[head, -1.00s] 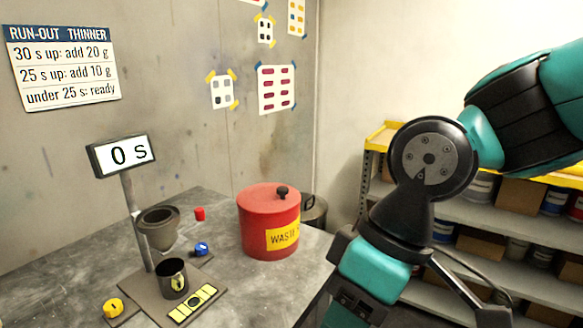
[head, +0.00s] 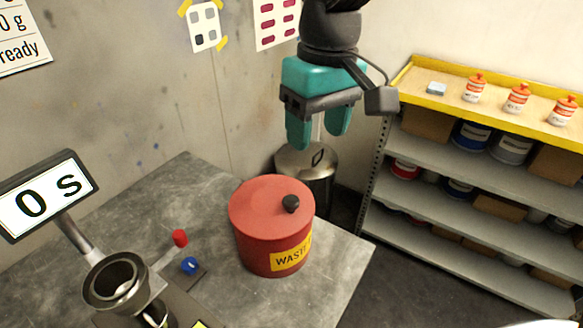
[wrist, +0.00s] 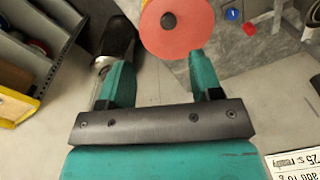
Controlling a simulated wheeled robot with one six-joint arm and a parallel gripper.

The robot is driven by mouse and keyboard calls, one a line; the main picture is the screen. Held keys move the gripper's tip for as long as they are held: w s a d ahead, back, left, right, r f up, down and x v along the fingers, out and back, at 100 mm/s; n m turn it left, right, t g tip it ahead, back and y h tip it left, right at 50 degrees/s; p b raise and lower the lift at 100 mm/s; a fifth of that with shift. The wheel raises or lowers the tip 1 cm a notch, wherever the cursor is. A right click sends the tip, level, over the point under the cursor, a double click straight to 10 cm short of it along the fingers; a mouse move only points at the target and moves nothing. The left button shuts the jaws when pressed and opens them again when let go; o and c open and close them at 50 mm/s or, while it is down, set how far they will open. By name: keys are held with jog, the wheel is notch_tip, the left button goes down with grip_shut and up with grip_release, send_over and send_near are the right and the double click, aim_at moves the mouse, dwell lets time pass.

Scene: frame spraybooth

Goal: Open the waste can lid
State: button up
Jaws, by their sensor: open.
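The red waste can (head: 262,247) stands on the grey bench, with a yellow label on its side. Its red lid (head: 262,205) is closed and carries a black knob (head: 291,204) near the right edge. My gripper (head: 319,135) is above and behind the can in the head view, pointing down, open and empty. In the wrist view the lid (wrist: 190,30) with its dark knob (wrist: 168,20) lies beyond the fingers, nearer the right finger. The fingers touch nothing.
A metal bin (head: 306,165) with a dark handle stands on the floor behind the bench. Shelving (head: 480,180) with paint cans and boxes is at the right.

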aim_at(291, 199)
jog(key=w+a+r+p, duration=0.1)
jog(key=w+a, duration=0.1)
jog(key=a, duration=0.2)
jog(key=shift+h, duration=0.3)
jog(key=f+p, duration=0.1)
jog(key=f, duration=0.4)
jog(key=f+p, duration=0.1)
jog(key=f, duration=1)
jog(key=shift+d+f+p, duration=0.25)
jog(key=shift+f+p, duration=0.05)
jog(key=shift+p, duration=0.1)
jog(key=shift+r, duration=0.1)
grip_shut()
